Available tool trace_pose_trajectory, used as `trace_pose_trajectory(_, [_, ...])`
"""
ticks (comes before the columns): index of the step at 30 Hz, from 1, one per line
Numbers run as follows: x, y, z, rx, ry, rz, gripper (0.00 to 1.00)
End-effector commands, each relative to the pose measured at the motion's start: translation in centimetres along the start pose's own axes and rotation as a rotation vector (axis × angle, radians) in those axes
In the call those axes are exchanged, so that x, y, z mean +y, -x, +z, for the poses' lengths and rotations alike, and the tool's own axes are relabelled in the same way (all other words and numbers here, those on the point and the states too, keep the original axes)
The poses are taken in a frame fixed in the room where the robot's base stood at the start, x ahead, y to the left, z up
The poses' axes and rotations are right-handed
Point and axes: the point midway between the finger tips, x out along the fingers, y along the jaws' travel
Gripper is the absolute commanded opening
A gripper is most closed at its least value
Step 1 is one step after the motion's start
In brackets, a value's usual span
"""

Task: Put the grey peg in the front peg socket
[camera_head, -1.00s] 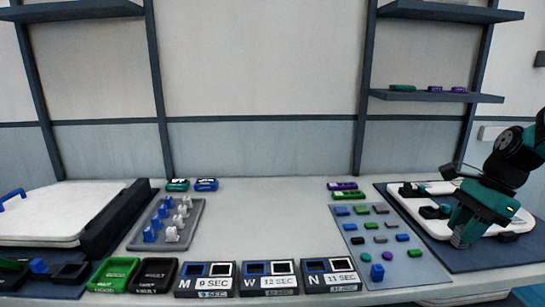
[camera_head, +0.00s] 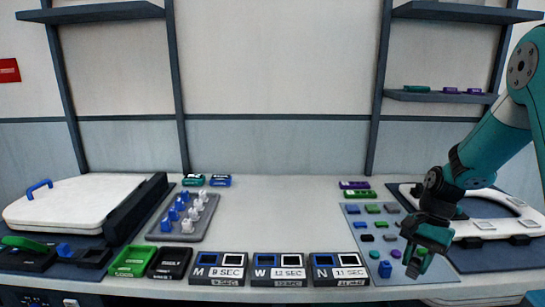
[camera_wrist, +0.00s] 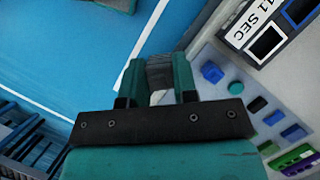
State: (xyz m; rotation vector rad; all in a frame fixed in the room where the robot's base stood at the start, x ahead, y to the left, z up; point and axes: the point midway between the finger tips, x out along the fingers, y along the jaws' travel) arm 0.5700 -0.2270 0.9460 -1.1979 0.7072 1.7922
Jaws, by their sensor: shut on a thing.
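My gripper (camera_head: 417,262) is over the right part of the grey tray of small coloured parts (camera_head: 356,225), pointing down. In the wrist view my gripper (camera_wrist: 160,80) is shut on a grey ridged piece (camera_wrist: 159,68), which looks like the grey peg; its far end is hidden. A white ring-shaped seat (camera_head: 515,208) lies on a dark mat at the right, with small black blocks (camera_head: 520,240) along its front. My arm covers part of it. I cannot tell which part is the front peg socket.
A rack of blue and grey-white pegs (camera_head: 184,217) stands left of centre. Labelled timer boxes (camera_head: 280,268) line the front edge beside a green bin (camera_head: 132,261) and a black bin (camera_head: 170,262). A white lid (camera_head: 75,203) lies at far left. The table centre (camera_head: 270,215) is clear.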

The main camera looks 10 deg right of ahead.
Motion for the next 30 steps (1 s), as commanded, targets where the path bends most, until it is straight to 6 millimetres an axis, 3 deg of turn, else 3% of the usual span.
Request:
trace_pose_trajectory(6, [-5.1, -9.6, 2.2, -0.007, 0.518, 0.222, 0.04])
trace_pose_trajectory(12, [-6.7, -15.4, 3.9, -0.003, 0.866, 0.363, 0.04])
trace_pose_trajectory(18, [-7.1, -17.2, 4.5, 0.000, 0.985, 0.409, 0.04])
trace_pose_trajectory(30, [-7.1, -17.2, 4.5, -0.001, 0.988, 0.409, 0.04])
